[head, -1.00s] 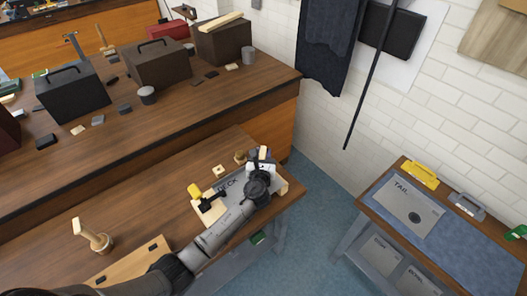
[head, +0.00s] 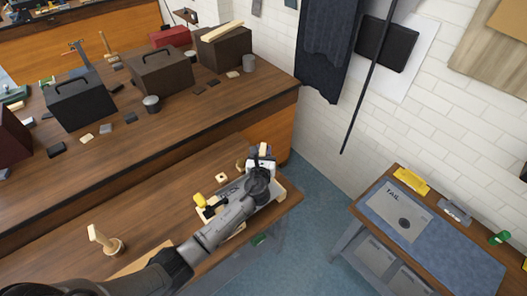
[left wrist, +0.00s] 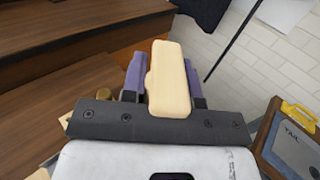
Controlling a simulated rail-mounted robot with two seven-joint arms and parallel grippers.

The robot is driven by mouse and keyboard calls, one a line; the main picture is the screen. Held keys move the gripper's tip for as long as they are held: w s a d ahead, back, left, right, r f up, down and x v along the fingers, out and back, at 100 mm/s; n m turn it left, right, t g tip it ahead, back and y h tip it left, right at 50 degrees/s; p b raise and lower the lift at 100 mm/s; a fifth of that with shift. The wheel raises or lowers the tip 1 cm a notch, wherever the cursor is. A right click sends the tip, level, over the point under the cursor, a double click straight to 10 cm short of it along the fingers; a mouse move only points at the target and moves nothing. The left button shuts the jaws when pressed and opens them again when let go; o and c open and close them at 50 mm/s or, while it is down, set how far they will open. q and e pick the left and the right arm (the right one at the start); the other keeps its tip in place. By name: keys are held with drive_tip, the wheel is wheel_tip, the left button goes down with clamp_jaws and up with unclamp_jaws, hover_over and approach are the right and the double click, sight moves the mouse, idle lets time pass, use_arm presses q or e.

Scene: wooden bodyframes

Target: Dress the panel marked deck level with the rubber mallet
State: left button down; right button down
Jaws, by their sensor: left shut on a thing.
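My left gripper (head: 262,164) is over the far right corner of the near bench, above the deck panel's wooden frame (head: 283,197). It is shut on a pale wooden piece (left wrist: 168,80), which stands up between the purple fingers in the left wrist view. This looks like the mallet's handle; no mallet head shows. My arm covers most of the panel and its marking now; the earlier head frame shows the word DECK there. A yellow-handled black clamp (head: 200,200) sits at the frame's left corner. My right gripper is not in view.
A pale wooden tool (head: 103,240) stands in a round base at the bench's near left. Small wooden pieces (head: 222,177) lie behind the frame. The back bench holds several boxes (head: 160,72). A panel marked TAIL (head: 398,212) lies on the right table.

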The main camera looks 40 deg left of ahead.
use_arm(q)
drive_tip(key=shift+s+d+r+p, duration=0.15)
drive_tip(key=shift+s+p, duration=0.05)
drive_tip(key=shift+p, duration=0.1)
drive_tip(key=p+v, duration=0.1)
drive_tip(key=v, duration=0.1)
drive_tip(key=r+p+v, duration=0.1)
drive_tip(key=p+v, duration=0.3)
drive_tip(key=v, duration=0.1)
drive_tip(key=shift+s+r, duration=0.1)
drive_tip(key=shift+r, duration=0.2)
drive_tip(key=shift+s+d, duration=0.35)
drive_tip(key=shift+s, duration=0.3)
